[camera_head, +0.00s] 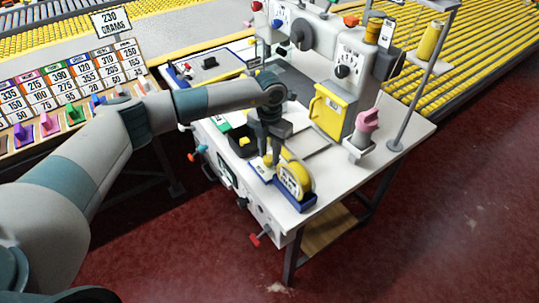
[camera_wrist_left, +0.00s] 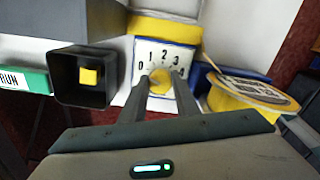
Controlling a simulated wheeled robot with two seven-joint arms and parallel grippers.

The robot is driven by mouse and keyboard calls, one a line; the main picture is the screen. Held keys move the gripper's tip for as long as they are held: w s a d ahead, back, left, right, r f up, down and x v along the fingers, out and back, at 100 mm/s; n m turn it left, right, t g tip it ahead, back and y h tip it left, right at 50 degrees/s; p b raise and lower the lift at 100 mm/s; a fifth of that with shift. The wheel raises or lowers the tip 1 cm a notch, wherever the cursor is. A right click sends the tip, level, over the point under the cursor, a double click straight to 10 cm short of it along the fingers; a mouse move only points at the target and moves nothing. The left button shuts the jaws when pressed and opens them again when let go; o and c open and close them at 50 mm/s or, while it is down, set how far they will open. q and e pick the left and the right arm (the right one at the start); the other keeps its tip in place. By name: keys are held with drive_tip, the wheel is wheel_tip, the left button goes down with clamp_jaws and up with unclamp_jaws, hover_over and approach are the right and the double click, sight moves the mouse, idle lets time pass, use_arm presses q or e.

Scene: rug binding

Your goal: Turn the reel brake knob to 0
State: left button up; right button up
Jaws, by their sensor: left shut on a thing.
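The reel brake knob (camera_wrist_left: 160,82) is a yellow knob in front of a white dial plate (camera_wrist_left: 165,55) with black numbers from 0 upward. My left gripper (camera_wrist_left: 158,90) points at the plate, one finger on each side of the knob, and is shut on it. The fingers hide parts of the knob and the plate, and I cannot tell which number it points to. In the head view my left gripper (camera_head: 269,150) reaches down beside the yellow reel (camera_head: 294,180). The reel also shows right of the knob in the wrist view (camera_wrist_left: 250,92). My right gripper is not in view.
A black square holder (camera_wrist_left: 84,98) with a yellow block and a green RUN label (camera_wrist_left: 22,80) lie left of the knob. The white machine table (camera_head: 405,140) carries a yellow box (camera_head: 330,108) and a pink part (camera_head: 367,122). Red floor is free at the right.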

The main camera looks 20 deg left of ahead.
sight(270, 157)
use_arm(q)
drive_tip(key=shift+w+r, duration=0.1)
drive_tip(key=shift+r, duration=0.05)
drive_tip(key=o, duration=1)
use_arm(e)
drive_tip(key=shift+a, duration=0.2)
use_arm(q)
drive_tip(key=shift+o, duration=0.2)
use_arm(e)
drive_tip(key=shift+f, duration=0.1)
use_arm(q)
drive_tip(key=shift+r, duration=0.35)
wheel_tip(270, 157, up, 17)
drive_tip(key=b, duration=0.4)
drive_tip(key=shift+f+b, duration=0.2)
drive_tip(key=shift+b, duration=0.15)
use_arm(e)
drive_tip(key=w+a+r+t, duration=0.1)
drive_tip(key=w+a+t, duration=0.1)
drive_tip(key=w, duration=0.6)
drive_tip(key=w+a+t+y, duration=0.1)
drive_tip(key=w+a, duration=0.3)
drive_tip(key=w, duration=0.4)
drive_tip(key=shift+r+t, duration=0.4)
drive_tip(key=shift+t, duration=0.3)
use_arm(q)
drive_tip(key=shift+f, duration=0.1)
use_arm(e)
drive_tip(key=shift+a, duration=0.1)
